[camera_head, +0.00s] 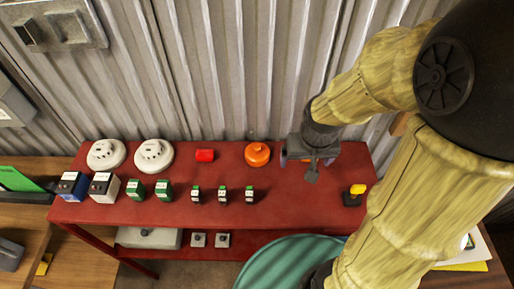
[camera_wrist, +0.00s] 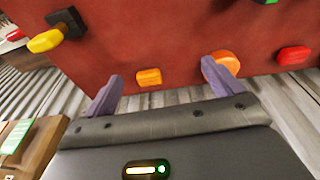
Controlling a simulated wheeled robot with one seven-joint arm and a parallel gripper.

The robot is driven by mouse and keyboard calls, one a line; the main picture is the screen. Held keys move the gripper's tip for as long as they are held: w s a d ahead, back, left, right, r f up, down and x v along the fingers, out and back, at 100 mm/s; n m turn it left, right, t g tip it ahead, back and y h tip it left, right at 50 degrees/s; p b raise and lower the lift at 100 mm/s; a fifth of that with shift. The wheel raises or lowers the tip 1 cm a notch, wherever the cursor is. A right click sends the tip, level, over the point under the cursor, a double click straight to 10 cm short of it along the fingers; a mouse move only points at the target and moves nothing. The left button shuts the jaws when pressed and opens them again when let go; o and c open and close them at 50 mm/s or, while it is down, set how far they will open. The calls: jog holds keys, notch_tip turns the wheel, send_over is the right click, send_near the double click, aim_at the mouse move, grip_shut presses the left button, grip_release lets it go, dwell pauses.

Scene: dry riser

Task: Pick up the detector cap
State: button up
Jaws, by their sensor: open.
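An orange round cap with a knob (camera_head: 257,154) stands on the red table, left of my gripper; it looks like the detector cap. In the wrist view a rounded orange piece (camera_wrist: 228,60), likely the same one, shows just beyond the right fingertip. A smaller orange piece (camera_wrist: 149,77) lies in the gap between the fingers in that view; my gripper hides it in the head view. I cannot tell for sure which of the two is the detector cap. My gripper (camera_head: 309,160) is open and empty over the table's back edge; its fingers (camera_wrist: 163,82) are spread.
The red table (camera_head: 300,206) also bears a red cylinder (camera_head: 205,155), two white detectors (camera_head: 154,155), several small boxes (camera_head: 134,189), and a yellow-and-black piece (camera_head: 354,194). Corrugated metal (camera_head: 230,70) rises behind. A green round top (camera_head: 290,262) stands in front.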

notch_tip(320, 180, up, 10)
jog(key=f+p, duration=0.1)
jog(key=p, duration=0.9)
send_over(255, 148)
jog(key=s, duration=0.2)
jog(key=shift+s+r+g, duration=0.15)
jog(key=shift+g, duration=0.25)
jog(key=f, duration=0.4)
jog(key=w+f, duration=0.1)
jog(key=f, duration=0.7)
jog(key=shift+w, duration=0.35)
jog(key=shift+f, duration=0.1)
